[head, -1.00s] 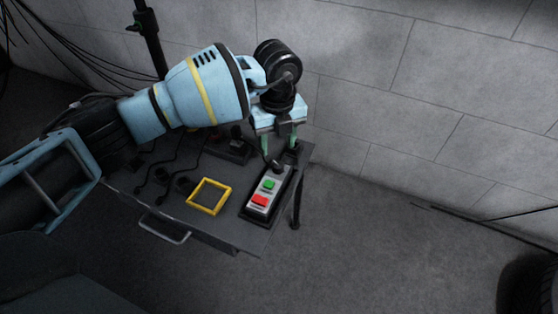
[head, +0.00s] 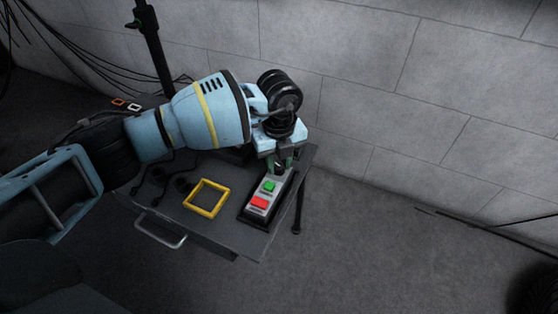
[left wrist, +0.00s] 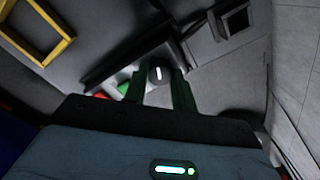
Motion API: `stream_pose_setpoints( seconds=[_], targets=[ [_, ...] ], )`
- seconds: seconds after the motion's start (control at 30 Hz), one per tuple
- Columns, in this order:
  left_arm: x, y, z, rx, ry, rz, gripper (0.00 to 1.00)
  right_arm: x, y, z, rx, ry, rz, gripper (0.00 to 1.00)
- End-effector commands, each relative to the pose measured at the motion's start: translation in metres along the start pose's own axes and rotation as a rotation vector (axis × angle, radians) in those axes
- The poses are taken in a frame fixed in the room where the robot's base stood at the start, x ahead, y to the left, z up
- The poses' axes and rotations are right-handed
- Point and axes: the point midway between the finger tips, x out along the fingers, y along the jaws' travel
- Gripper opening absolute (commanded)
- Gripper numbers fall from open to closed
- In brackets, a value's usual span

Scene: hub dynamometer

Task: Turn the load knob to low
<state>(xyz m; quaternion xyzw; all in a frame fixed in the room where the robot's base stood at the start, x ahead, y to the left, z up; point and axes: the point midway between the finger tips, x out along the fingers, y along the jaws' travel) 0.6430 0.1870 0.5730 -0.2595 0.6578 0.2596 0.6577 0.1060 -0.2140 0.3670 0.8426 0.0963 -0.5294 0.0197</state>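A control box (head: 263,208) with a green button (head: 268,187) and a red button (head: 258,202) lies on the dark cart top. The load knob (left wrist: 158,74) is a round black knob with a white pointer line at the far end of the box. In the left wrist view the line is close to vertical; no setting label can be read. My left gripper (head: 281,168) is over that end of the box. Its green fingers lie on both sides of the knob, apparently shut on it. In the head view the gripper hides the knob. My right gripper is not in view.
A yellow square frame (head: 207,198) lies left of the control box. A dark square socket-like part (left wrist: 232,20) is beyond the knob. The cart (head: 225,235) has a handle (head: 160,234) at its front. A block wall (head: 360,90) is close behind.

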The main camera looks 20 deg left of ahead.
Motion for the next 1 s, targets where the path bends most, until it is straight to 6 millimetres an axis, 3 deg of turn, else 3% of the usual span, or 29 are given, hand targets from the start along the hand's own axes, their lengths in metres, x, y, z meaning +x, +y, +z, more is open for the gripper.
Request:
stream_pose_setpoints(
  seconds=[0.03,0.1,0.47,1.0],
  targets=[
    [0.0,0.0,0.0,0.0,0.0,0.0,0.13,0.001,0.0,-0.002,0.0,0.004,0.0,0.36],
    [0.0,0.0,0.0,0.0,0.0,0.0,0.04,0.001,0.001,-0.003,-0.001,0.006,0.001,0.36],
    [-0.002,0.0,0.0,0.063,0.0,0.001,0.03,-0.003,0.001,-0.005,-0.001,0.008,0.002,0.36],
    [-0.002,0.0,0.0,0.48,-0.001,0.0,0.03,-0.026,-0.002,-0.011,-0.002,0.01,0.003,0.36]
  ],
)
